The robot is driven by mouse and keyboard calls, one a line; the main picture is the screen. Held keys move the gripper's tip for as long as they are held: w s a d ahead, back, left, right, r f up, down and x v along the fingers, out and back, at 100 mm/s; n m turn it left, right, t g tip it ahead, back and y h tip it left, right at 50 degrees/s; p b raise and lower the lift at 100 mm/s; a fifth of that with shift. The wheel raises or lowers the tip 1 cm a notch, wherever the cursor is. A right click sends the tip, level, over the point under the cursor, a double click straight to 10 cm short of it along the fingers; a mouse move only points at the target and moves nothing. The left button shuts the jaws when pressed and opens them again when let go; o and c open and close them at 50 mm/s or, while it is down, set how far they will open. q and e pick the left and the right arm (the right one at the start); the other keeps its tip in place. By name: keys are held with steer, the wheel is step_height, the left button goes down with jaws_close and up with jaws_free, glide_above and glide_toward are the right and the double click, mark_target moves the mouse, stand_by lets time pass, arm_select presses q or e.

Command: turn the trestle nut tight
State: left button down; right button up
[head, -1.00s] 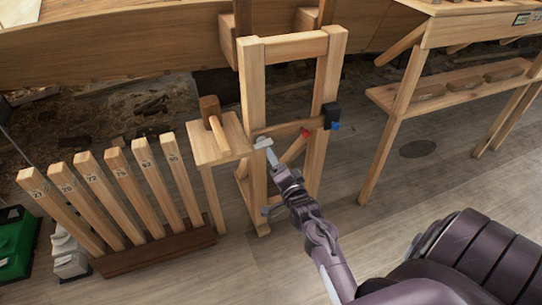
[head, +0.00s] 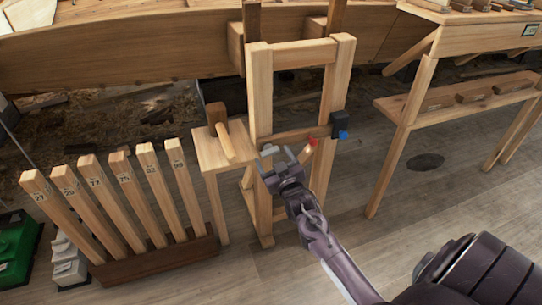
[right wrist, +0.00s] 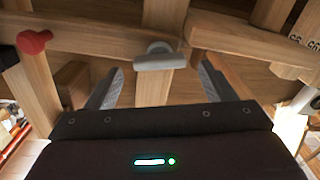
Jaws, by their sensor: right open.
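The wooden trestle (head: 341,85) stands upright in the middle of the head view. A light grey winged nut (head: 268,150) sits on its left post, by the crossbar. My right gripper (head: 283,163) is open and empty just in front of the nut. In the right wrist view the nut (right wrist: 154,57) lies ahead, between the lines of the two spread fingers (right wrist: 158,84), and looks apart from them. Its wing lies roughly across that view. My left gripper is not in view.
A red knob (head: 312,142) and a black-and-blue block (head: 338,124) are on the trestle, right of the nut. A small stand with a mallet (head: 227,140) is close on the left. Numbered wooden slats (head: 128,195) stand farther left. A bench (head: 420,95) stands right.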

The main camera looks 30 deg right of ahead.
mark_target(269, 150)
steer(key=shift+x, duration=1)
steer(key=shift+w, duration=0.3)
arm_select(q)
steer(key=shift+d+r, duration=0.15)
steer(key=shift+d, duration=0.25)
arm_select(e)
steer(key=c, duration=1)
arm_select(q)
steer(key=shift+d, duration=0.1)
